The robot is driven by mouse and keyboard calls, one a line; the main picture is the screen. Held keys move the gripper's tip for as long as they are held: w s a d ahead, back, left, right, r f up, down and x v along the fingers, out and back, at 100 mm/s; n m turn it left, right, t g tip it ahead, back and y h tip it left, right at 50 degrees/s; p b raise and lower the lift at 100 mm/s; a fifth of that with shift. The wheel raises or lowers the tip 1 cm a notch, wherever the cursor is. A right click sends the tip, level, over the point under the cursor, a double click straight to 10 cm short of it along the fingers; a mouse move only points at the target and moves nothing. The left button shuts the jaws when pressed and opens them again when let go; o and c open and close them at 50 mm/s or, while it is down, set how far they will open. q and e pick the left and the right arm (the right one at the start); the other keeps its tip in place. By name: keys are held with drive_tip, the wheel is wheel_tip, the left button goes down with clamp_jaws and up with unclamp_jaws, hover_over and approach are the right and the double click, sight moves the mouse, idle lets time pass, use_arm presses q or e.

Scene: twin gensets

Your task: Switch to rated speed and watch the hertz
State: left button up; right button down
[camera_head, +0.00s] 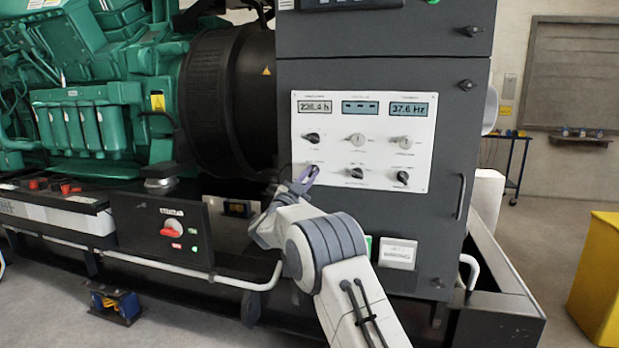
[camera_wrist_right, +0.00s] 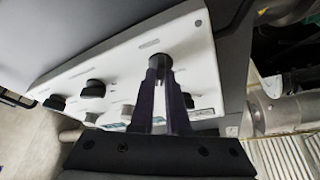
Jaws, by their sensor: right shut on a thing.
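The white control panel (camera_head: 360,120) on the dark cabinet carries three displays and two rows of knobs. The hertz display (camera_head: 407,110) at its upper right reads 37.6 Hz. The hours display (camera_head: 319,107) reads about 226.4 h, and the middle display (camera_head: 360,108) shows dashes. My right gripper (camera_head: 305,175) is at the panel's lower left corner. In the right wrist view its fingers (camera_wrist_right: 168,88) are shut on a dark knob (camera_wrist_right: 160,62). That knob is hidden behind my gripper in the head view, so its setting cannot be read. My left gripper is not in view.
The green engine (camera_head: 90,110) stands at the left. A black box with a red switch (camera_head: 171,229) is below the panel's left. The cabinet handle (camera_head: 461,196) sticks out at the right. A yellow box (camera_head: 600,280) stands far right; floor between is clear.

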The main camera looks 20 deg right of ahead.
drive_tip(key=shift+r, duration=0.1)
drive_tip(key=c, duration=0.9)
unclamp_jaws()
drive_tip(key=v, duration=1)
drive_tip(key=shift+a, duration=0.15)
drive_tip(key=shift+s+a, duration=0.1)
